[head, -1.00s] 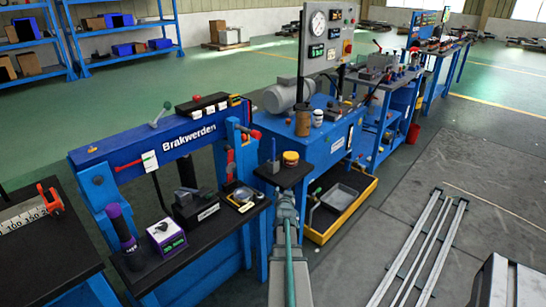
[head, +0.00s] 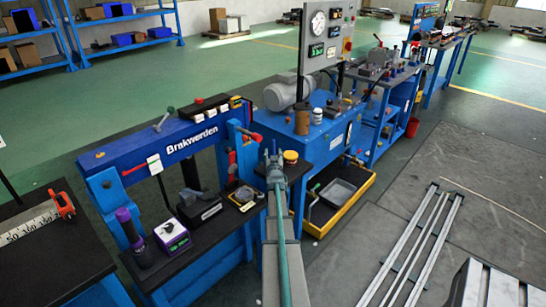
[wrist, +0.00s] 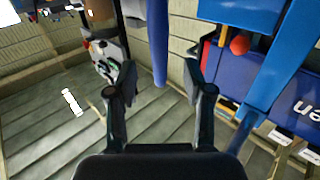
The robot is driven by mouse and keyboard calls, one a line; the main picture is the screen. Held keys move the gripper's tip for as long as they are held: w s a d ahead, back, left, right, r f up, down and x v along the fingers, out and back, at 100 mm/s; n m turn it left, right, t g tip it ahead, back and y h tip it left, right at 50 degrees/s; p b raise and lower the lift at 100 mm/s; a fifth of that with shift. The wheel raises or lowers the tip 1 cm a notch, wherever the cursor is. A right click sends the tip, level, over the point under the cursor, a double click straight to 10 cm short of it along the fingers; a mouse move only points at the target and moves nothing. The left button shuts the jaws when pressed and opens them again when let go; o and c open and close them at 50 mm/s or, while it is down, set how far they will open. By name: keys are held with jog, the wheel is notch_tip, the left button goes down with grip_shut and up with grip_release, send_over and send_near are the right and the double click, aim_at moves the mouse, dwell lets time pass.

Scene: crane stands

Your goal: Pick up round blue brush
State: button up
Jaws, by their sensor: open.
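A yellow-edged tray (head: 338,197) is low on the right. Metal rails (head: 415,250) lie on open floor.

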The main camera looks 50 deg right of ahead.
aim_at(273, 149)
jog(key=p+x, duration=0.1)
jog(key=x, duration=0.4)
jog(key=shift+d, duration=0.1)
grip_shut()
